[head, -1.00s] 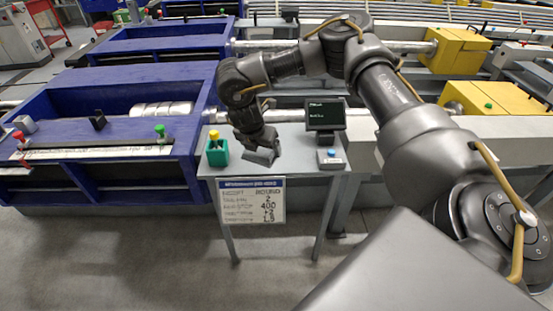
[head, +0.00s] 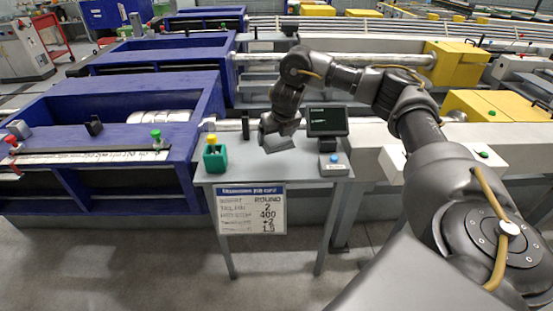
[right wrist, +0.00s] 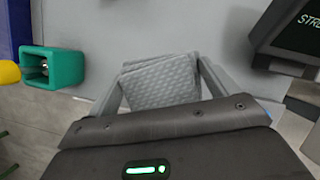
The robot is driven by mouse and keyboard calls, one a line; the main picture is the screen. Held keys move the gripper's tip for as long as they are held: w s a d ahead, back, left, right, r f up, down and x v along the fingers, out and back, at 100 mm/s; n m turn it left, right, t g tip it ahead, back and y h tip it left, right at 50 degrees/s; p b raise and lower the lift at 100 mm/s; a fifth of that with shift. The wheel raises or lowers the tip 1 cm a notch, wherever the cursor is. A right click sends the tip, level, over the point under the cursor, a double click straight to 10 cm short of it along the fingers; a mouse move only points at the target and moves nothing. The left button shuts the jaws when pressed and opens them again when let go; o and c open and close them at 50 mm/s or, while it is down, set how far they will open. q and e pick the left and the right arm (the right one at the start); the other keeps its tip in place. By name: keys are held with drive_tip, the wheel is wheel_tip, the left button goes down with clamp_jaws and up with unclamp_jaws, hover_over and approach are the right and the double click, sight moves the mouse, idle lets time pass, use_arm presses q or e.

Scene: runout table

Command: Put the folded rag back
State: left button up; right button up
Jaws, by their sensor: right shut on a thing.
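The folded rag (right wrist: 160,82) is grey with a quilted pattern and lies between the two fingers of my right gripper (right wrist: 163,88) in the right wrist view. The fingers press on its left and right sides. In the head view my right gripper (head: 278,138) is over the small grey table (head: 240,172), between the green holder and the screen, with the rag (head: 279,145) low at its fingertips. I cannot tell whether the rag touches the tabletop. My left gripper is not in view.
A green holder with a yellow top (head: 215,158) stands at the table's left. A dark screen (head: 327,122) and a small box with a blue button (head: 334,165) are at the right. A sign (head: 252,210) hangs in front. The front middle of the tabletop is clear.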

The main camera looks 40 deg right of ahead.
sight(275, 158)
drive_tip(key=shift+f, duration=3.6)
drive_tip(key=o, duration=0.8)
drive_tip(key=shift+r, duration=0.1)
drive_tip(key=v, duration=0.7)
drive_tip(key=shift+s+r, duration=0.1)
drive_tip(key=shift+r, duration=0.1)
